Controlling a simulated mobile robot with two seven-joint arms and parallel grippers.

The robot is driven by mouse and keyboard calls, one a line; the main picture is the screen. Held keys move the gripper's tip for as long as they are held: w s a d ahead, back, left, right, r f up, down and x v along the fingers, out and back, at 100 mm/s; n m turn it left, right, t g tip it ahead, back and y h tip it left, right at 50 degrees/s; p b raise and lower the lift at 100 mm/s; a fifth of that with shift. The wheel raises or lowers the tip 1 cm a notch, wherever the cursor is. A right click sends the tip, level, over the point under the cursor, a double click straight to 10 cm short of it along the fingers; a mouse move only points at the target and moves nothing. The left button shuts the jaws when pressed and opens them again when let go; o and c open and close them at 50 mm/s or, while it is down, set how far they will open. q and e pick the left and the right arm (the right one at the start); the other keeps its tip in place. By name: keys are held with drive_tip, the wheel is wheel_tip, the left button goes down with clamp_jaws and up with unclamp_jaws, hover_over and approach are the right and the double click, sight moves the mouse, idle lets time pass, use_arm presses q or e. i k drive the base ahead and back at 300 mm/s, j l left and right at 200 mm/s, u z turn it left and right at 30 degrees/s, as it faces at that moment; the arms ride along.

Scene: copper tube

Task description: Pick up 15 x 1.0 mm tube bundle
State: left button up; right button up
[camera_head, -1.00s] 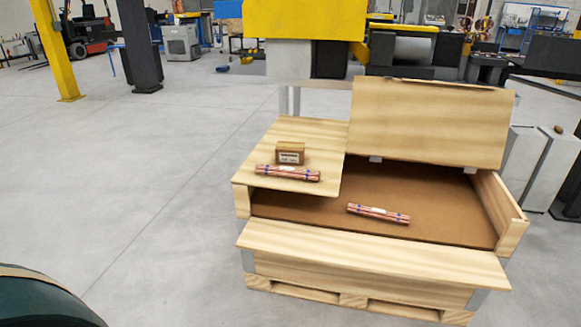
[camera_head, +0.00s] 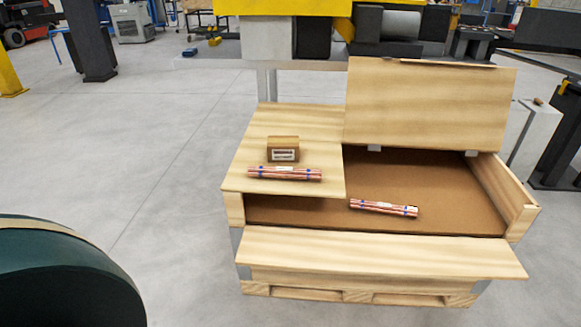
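Two copper tube bundles with blue bands and a white label are in the head view. One bundle (camera_head: 284,174) lies on the wooden lid panel at the left of the crate, in front of a small labelled cardboard box (camera_head: 283,149). The other bundle (camera_head: 384,208) lies lower, on the brown floor inside the open part of the crate. It is too small to read which bundle is the 15 x 1.0 mm one. Neither of my grippers is in view.
The wooden crate (camera_head: 343,245) stands on a pallet, its right lid panel (camera_head: 430,105) raised at the back and its front flap (camera_head: 380,252) folded outward. Grey floor (camera_head: 150,160) is free to the left. Machines stand behind. A dark green rounded shape fills the lower left.

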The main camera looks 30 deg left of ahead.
sight(285, 172)
drive_tip(key=j+z, duration=0.45)
drive_tip(key=j, duration=0.6)
drive_tip(key=k+j+z, duration=0.15)
drive_tip(key=j, duration=0.3)
drive_tip(key=j+z, duration=0.2)
drive_tip(key=j, duration=0.2)
drive_tip(key=k+j+z, duration=0.15)
drive_tip(key=j, duration=0.25)
drive_tip(key=k+j+z, duration=0.15)
drive_tip(key=j, duration=0.25)
drive_tip(key=k+j+z, duration=0.2)
drive_tip(key=k+j, duration=0.1)
drive_tip(key=j, duration=0.05)
